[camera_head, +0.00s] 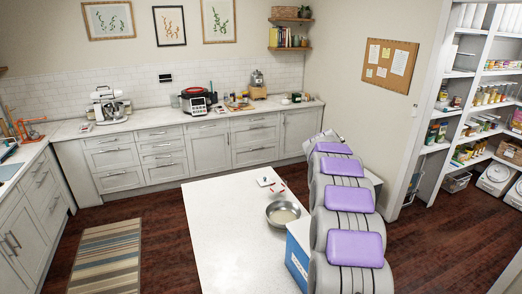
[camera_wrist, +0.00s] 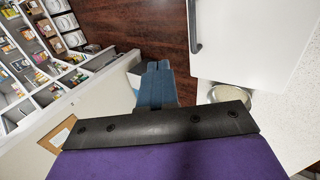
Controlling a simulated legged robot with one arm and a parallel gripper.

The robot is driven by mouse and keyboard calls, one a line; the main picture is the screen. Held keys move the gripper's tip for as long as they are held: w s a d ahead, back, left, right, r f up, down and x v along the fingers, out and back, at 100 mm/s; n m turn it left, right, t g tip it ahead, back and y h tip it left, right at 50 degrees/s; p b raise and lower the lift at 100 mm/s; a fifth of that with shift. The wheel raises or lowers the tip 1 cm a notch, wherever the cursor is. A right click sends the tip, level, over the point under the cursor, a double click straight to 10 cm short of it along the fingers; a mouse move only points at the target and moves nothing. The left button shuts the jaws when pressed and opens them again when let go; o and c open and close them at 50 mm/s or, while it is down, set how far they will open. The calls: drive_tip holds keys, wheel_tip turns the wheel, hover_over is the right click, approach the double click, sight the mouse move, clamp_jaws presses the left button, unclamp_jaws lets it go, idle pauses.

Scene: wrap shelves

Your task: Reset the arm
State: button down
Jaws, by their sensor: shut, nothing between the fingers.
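My gripper (camera_wrist: 157,68) shows in the wrist view as two blue fingers pressed together, shut and empty. My arm with its purple pads (camera_head: 345,200) stretches forward along the right side of the white table (camera_head: 215,215) in the head view. I cannot make out the fingers in that view; the arm's own links hide its far end. In the wrist view the fingers point past the table edge over the dark wooden floor, touching nothing that I can see.
A metal bowl (camera_head: 284,213) stands on the table near my arm; it also shows in the wrist view (camera_wrist: 238,98). A blue box (camera_head: 298,262) is beside my arm. Pantry shelves (camera_head: 470,105) stand at the right. Counters (camera_head: 160,125) line the back wall. A striped rug (camera_head: 108,255) lies at left.

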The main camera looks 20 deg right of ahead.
drive_tip(key=s+a+f+y+b, duration=0.2)
drive_tip(key=s+a+b, duration=0.3)
drive_tip(key=a, duration=0.6)
drive_tip(key=s+a+f+y+b, duration=0.1)
drive_tip(key=s+a+b, duration=0.2)
drive_tip(key=s+a, duration=0.55)
drive_tip(key=s+a+f+y+b, duration=0.1)
drive_tip(key=s+a+f+b, duration=0.2)
drive_tip(key=s+a, duration=0.3)
drive_tip(key=s+a+f+g+y+b, duration=0.1)
drive_tip(key=s+a+f+b, duration=0.2)
drive_tip(key=s, duration=1)
drive_tip(key=s+a+f+m+g+y+b, duration=0.1)
drive_tip(key=s+a+f+b, duration=0.3)
drive_tip(key=s+a+f, duration=0.4)
drive_tip(key=shift+s+a+f+y, duration=0.25)
drive_tip(key=shift+s+a+y, duration=0.15)
drive_tip(key=shift+s+a, duration=0.7)
drive_tip(key=shift+a, duration=0.15)
